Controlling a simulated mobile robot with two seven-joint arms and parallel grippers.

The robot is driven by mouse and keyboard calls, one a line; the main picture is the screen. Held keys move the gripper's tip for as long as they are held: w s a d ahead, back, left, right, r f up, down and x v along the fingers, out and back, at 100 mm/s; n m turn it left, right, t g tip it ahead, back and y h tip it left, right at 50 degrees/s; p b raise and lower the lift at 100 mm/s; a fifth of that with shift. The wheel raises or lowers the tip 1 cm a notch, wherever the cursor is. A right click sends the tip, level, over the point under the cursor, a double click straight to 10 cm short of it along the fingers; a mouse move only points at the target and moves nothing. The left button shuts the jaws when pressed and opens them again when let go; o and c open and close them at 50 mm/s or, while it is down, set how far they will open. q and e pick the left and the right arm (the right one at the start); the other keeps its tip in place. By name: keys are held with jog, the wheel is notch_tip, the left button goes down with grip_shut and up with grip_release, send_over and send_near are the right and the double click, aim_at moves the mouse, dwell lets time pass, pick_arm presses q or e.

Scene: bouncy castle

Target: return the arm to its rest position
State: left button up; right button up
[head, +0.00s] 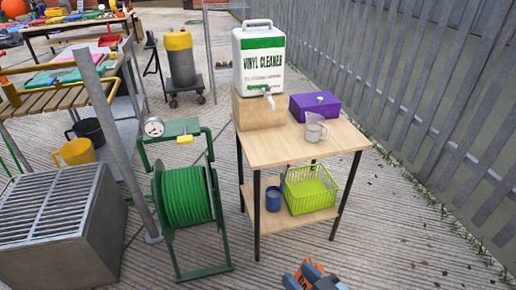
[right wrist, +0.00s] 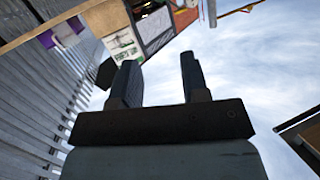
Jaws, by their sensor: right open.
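My right gripper (head: 313,275) shows only in part at the bottom edge of the head view, in front of the small wooden table. In the right wrist view its two dark fingers (right wrist: 158,75) stand apart with nothing between them. Open sky and distant structures lie behind the fingers. It touches nothing that I can see. My left gripper is not in view.
The wooden table (head: 285,147) bears a vinyl cleaner container (head: 258,60), a purple box (head: 314,106) and a clear jug (head: 315,131). A green basket (head: 310,190) sits on its lower shelf. A green hose reel (head: 187,195) stands left. Ground to the right is clear.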

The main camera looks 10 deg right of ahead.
pick_arm(q)
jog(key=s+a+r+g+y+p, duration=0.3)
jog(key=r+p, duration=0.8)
jog(key=p, duration=1.7)
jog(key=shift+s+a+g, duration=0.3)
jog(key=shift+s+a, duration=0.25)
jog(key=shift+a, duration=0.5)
pick_arm(e)
jog(key=s+d+r+g+h, duration=0.1)
jog(key=s+d+r, duration=0.1)
jog(key=r, duration=0.3)
jog(key=s+d+r+g+h, duration=0.2)
jog(key=d+r, duration=0.1)
jog(key=r, duration=0.3)
jog(key=shift+g, duration=0.3)
